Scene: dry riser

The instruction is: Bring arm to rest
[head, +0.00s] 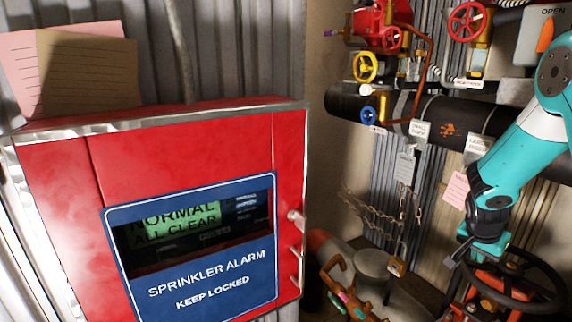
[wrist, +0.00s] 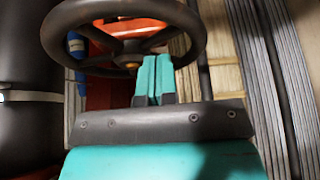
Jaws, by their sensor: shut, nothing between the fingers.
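My teal arm (head: 525,145) reaches down along the right side in the head view. My gripper (head: 461,253) is at its lower end, close to a black handwheel (head: 545,287). In the wrist view my gripper (wrist: 154,72) is shut and empty, its two teal fingers side by side. The fingertips appear just in front of the black wheel's hub and spokes (wrist: 130,66). I cannot tell whether they touch it.
A red sprinkler alarm cabinet (head: 190,155) reading "NORMAL ALL CLEAR" fills the left. Dark pipes (head: 450,118) with small yellow, blue and red handwheels (head: 467,21) run behind my arm. A chain (head: 375,213) hangs at the middle. Bottles and tools lie low down.

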